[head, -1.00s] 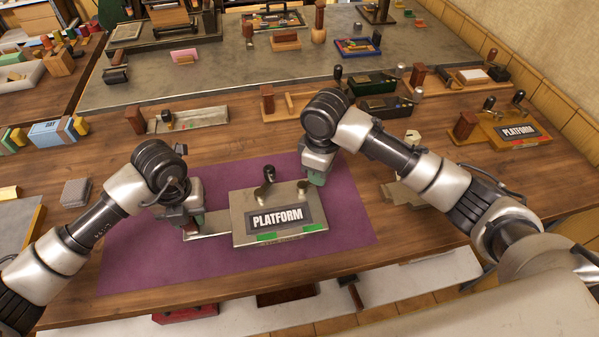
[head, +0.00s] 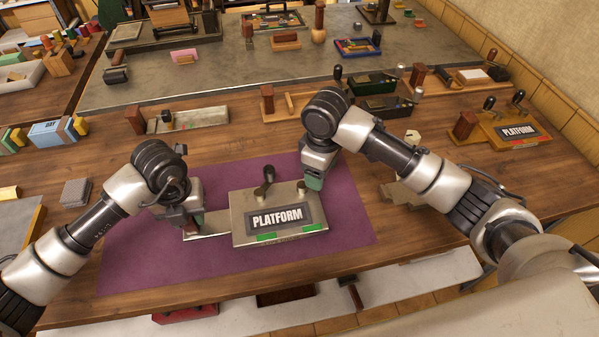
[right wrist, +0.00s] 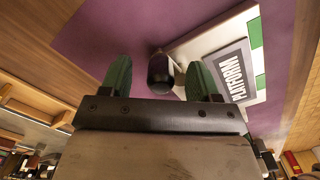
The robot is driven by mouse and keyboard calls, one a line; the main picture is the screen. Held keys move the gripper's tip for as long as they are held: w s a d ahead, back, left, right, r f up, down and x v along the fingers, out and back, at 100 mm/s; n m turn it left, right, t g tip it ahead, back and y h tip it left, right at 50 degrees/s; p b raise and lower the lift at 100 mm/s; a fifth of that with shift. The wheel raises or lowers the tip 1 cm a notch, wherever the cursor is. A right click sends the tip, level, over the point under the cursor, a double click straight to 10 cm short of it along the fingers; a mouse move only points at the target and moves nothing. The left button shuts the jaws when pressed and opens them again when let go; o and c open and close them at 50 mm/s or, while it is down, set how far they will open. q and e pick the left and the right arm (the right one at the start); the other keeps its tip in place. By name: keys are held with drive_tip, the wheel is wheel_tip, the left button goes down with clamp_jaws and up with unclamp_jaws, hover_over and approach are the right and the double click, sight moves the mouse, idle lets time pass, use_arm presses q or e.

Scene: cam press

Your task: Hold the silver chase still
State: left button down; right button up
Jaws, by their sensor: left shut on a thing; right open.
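The silver chase (head: 240,212) lies flat on the purple mat (head: 345,215). It holds a dark plate lettered PLATFORM (head: 277,218), with green strips along its front edge and a dark-knobbed lever (head: 267,181) at its back. My left gripper (head: 192,224) is shut on the chase's flat tab (head: 215,237) at its left side. The grip itself is partly hidden by the gripper. My right gripper (head: 314,183) is open and empty behind the chase's back right corner. In the right wrist view, its green fingers (right wrist: 160,78) are spread, with the lever's dark knob (right wrist: 160,72) seen between them.
A wooden-based PLATFORM piece (head: 518,131) with levers stands at the far right. A dark green levered box (head: 372,84) and a long metal tray (head: 200,119) stand behind the mat. A grey block (head: 75,192) sits left. The mat's front is clear.

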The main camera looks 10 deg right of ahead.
drive_tip(key=shift+r, duration=2.75)
drive_tip(key=shift+r, duration=0.1)
drive_tip(key=shift+r, duration=2.4)
drive_tip(key=shift+r, duration=0.1)
wheel_tip(320, 180, up, 12)
drive_tip(key=shift+f, duration=0.2)
use_arm(q)
drive_tip(key=c, duration=0.8)
unclamp_jaws()
drive_tip(key=shift+o, duration=0.2)
